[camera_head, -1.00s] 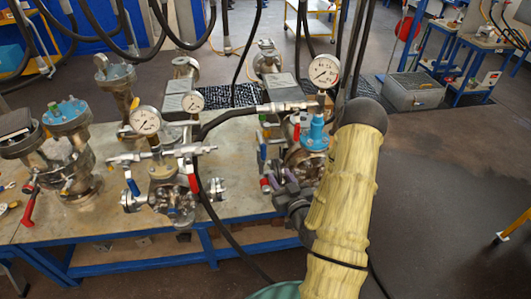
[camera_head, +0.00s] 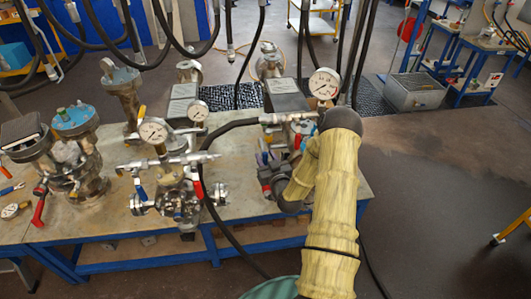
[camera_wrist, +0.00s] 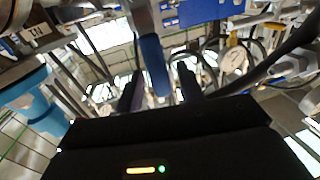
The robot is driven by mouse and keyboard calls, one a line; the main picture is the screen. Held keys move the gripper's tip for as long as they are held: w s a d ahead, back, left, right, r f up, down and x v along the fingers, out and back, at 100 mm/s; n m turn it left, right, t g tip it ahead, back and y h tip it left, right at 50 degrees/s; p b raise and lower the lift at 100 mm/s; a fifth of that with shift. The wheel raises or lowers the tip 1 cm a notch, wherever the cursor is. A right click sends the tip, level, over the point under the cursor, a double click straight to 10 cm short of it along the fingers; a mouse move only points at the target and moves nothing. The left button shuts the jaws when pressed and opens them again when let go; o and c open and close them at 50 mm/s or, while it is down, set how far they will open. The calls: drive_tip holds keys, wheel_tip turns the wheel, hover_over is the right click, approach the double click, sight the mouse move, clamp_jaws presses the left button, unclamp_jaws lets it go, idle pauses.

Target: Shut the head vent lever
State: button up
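The right-hand flanged vessel stands on the bench, largely hidden behind my arm. A gauge (camera_head: 324,84) rises from its top. A red lever (camera_head: 297,142) and a blue lever (camera_head: 265,157) show on its fittings; no label shows which one is the head vent lever. My gripper (camera_head: 267,170) is at the vessel's left side, close to the blue lever. In the wrist view my gripper (camera_wrist: 160,88) has its two dark fingers apart, with a blue lever (camera_wrist: 153,62) hanging between or just beyond them. Contact cannot be made out.
A middle vessel (camera_head: 178,195) with a gauge, red and blue levers stands to the left; another vessel (camera_head: 75,150) stands farther left. A black hose (camera_head: 230,127) runs between the fittings. More hoses hang from above.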

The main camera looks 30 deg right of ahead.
drive_tip(key=shift+w, duration=0.4)
drive_tip(key=shift+d, duration=0.2)
drive_tip(key=shift+s, duration=0.15)
drive_tip(key=shift+a, duration=0.25)
drive_tip(key=shift+c, duration=0.5)
drive_tip(key=shift+a, duration=0.15)
drive_tip(key=c, duration=0.7)
clamp_jaws()
drive_tip(key=shift+d, duration=0.3)
